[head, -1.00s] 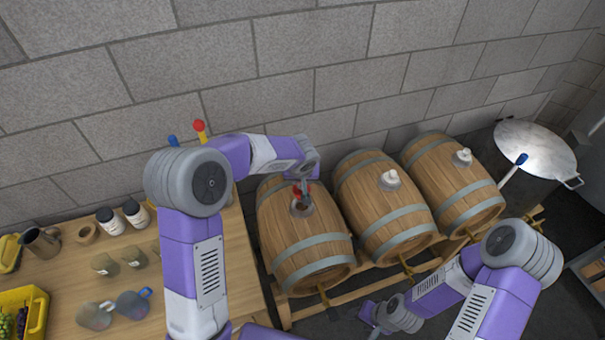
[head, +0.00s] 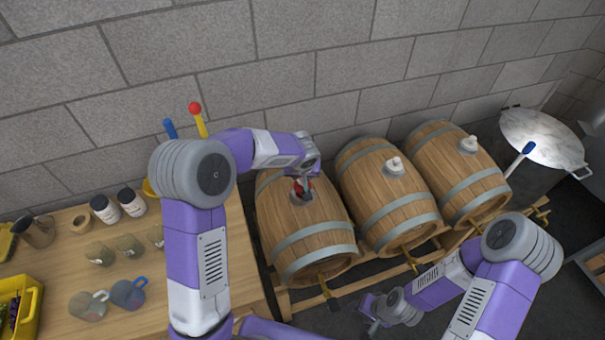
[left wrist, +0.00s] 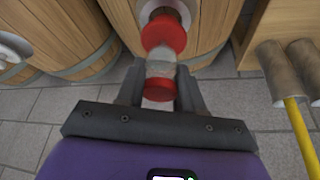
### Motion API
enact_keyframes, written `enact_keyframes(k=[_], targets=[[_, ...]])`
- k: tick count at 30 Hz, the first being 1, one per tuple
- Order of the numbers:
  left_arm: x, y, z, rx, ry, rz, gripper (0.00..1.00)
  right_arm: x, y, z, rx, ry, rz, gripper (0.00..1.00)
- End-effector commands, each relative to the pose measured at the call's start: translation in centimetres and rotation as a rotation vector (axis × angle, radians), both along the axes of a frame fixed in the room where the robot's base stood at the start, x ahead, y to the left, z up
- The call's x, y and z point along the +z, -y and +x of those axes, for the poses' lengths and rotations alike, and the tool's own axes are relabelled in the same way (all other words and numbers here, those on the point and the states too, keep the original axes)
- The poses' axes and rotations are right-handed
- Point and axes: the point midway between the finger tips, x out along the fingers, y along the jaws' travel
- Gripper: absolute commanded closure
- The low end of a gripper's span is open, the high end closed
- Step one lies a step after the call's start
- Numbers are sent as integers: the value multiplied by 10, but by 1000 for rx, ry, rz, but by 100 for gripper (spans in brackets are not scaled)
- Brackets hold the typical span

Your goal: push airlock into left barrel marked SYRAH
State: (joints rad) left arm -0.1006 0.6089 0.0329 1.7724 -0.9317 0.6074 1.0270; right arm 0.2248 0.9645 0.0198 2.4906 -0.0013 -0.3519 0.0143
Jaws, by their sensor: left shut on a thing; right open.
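The left barrel (head: 305,232) lies on its side on a wooden rack, with a pale collar around its top opening; no SYRAH marking is readable. My left gripper (head: 303,180) is over that opening, shut on the airlock (head: 304,187), a clear piece with red parts. In the left wrist view the airlock (left wrist: 163,35) sits between the fingers, its far red part in front of the collar (left wrist: 168,8). I cannot tell how deep its end is in the opening. My right gripper (head: 369,312) is open and empty, low before the middle barrel.
Two more barrels (head: 388,205) (head: 458,172) with white fittings stand to the right. A steel vat (head: 540,140) is at far right. A wooden table (head: 215,265) with jugs, jars and a yellow crate (head: 30,300) is at left. A block wall rises close behind.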

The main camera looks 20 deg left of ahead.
Motion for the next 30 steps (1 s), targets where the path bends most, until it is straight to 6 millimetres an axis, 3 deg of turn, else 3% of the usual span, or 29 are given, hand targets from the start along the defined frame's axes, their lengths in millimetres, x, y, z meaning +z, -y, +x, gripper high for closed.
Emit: enact_keyframes(k=[30], targets=[[0,1,-2,0,0,0,94,-9,0,0,0,0,0,46]])
